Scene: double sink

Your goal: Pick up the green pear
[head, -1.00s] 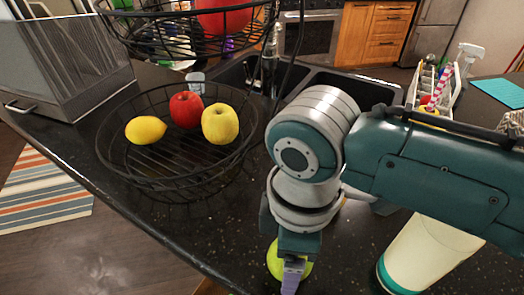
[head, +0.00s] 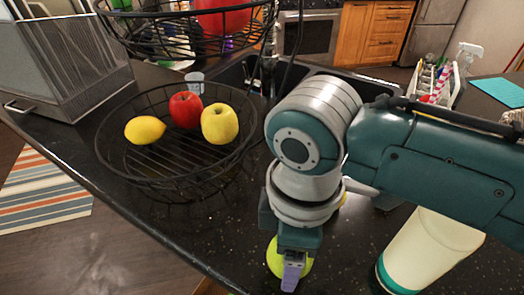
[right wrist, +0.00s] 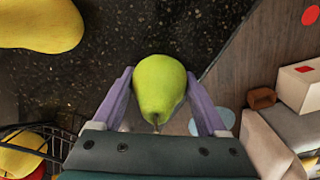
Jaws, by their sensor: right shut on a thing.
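The green pear (right wrist: 160,85) is between the two purple fingers of my right gripper (right wrist: 166,108) in the right wrist view, its stem end toward the palm. The right gripper is shut on it. In the head view the pear (head: 273,256) shows behind the right gripper (head: 290,270), near the front edge of the black counter; most of it is hidden by the gripper. I cannot tell whether the pear touches the counter. My left gripper is not in view.
A black wire basket (head: 150,182) holds a lemon (head: 145,130), a red apple (head: 186,110) and a yellow apple (head: 219,124) to the left. A cream bottle (head: 430,250) stands at right. A yellow fruit (right wrist: 40,25) lies on the counter. The sink (head: 350,88) is behind.

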